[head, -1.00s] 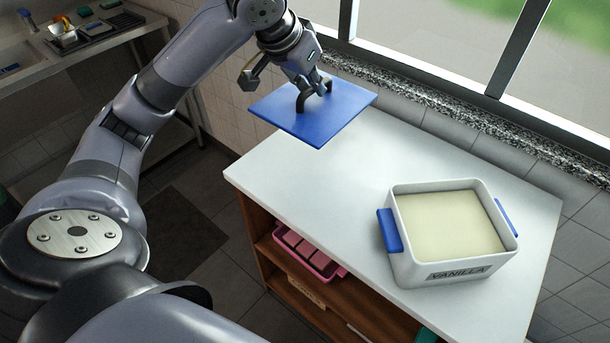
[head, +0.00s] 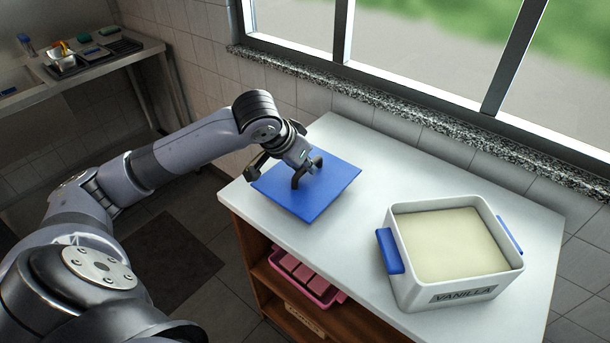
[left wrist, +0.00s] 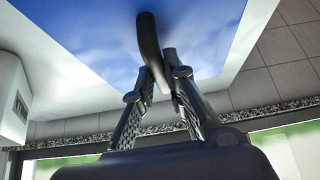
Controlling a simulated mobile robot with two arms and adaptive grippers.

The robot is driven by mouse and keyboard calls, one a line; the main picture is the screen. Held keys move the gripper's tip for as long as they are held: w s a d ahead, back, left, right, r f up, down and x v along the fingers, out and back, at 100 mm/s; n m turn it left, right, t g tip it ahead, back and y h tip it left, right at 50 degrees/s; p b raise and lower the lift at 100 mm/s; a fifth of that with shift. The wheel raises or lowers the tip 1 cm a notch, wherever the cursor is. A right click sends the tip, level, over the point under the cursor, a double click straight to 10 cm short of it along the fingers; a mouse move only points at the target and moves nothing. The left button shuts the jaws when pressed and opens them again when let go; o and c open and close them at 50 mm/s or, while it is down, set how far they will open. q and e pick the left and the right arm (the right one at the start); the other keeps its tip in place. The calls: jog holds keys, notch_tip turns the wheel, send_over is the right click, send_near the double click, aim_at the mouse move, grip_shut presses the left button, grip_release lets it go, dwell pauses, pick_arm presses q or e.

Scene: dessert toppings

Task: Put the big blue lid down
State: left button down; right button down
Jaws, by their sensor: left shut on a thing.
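The big blue lid (head: 325,195) is a flat square with a dark arched handle on top. In the head view it is over the left end of the white counter and looks level. I cannot tell whether it touches the counter. My left gripper (head: 306,173) is shut on the handle. In the left wrist view the gripper fingers (left wrist: 157,75) close around the dark handle, with the blue lid (left wrist: 95,35) beyond it. My right gripper is not in view.
The white counter (head: 365,160) carries an open tub (head: 440,291) marked VANILLA, with blue side clips, right of the lid. Counter between them is clear. A pink tray (head: 305,283) is on the shelf below. A window and granite sill (head: 400,108) run behind.

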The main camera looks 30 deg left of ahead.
aim_at(305, 179)
pick_arm(q)
notch_tip(305, 179, down, 3)
jog(key=shift+f, duration=0.2)
jog(key=c, duration=1.6)
grip_release()
jog(key=shift+r, duration=0.1)
jog(key=shift+s+r, duration=0.15)
jog(key=shift+r, duration=0.15)
jog(key=v, duration=1.1)
